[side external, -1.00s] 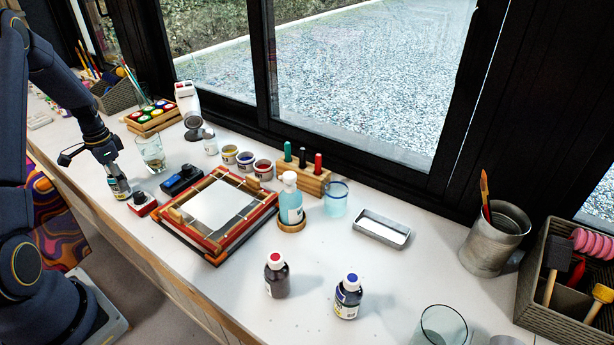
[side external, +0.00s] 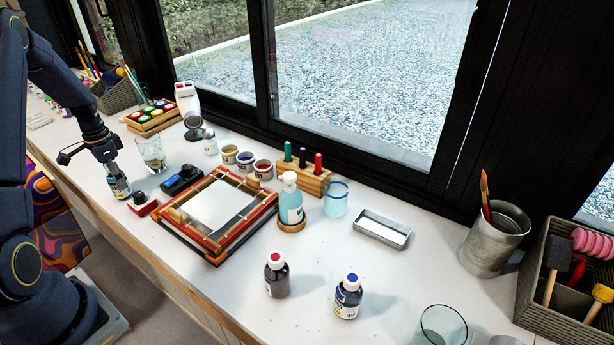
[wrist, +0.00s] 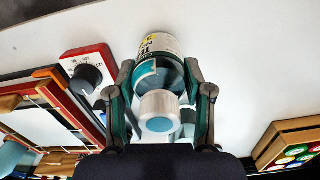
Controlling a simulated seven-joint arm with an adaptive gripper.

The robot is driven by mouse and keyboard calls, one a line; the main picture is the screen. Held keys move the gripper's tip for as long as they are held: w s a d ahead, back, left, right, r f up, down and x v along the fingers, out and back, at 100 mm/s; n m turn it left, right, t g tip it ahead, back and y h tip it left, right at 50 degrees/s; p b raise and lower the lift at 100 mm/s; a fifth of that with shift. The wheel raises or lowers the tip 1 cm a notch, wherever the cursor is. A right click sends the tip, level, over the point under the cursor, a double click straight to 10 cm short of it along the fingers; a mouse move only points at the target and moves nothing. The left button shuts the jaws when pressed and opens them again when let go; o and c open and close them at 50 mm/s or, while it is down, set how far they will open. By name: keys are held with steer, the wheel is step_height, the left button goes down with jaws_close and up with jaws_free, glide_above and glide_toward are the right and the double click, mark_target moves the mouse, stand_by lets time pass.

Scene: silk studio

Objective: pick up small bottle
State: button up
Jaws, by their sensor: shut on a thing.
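The small bottle (wrist: 160,72) is in the wrist view, with a pale cap with a light blue centre, a dark green body and a label with yellow and white print. My gripper (wrist: 160,92) is shut on it, one finger on each side of the body. In the side external view the bottle (side external: 119,188) shows below my gripper (side external: 113,170), near the front edge of the table at the left. I cannot tell whether its base touches the table.
A clear glass (side external: 152,154) stands just behind my gripper. A red box with a black knob (side external: 142,203), a black device (side external: 182,180) and a wooden printing frame (side external: 174,218) are to the right. A tray of paint pots (side external: 152,119) is farther back.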

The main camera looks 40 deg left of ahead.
steer(key=shift+r, duration=0.45)
steer(key=s+d+r+n, duration=0.1)
steer(key=s+d+r, duration=0.9)
steer(key=r, duration=0.2)
steer(key=w+d+m, duration=0.2)
steer(key=w+d, duration=1.3)
steer(key=d, duration=0.1)
steer(key=w+d+m, duration=0.1)
steer(key=d+m, duration=0.5)
steer(key=d, duration=1.7)
steer(key=shift+m, duration=0.3)
steer(key=w+d+f, duration=0.1)
steer(key=w+f, duration=0.2)
steer(key=w, duration=0.1)
steer(key=w+d+f, duration=0.2)
steer(key=w+f, duration=0.1)
steer(key=w, duration=0.2)
steer(key=w+d+f, duration=0.1)
steer(key=w+f, duration=0.3)
steer(key=shift+w+d, duration=0.15)
steer(key=shift+d, duration=0.15)
steer(key=shift+f, duration=1.45)
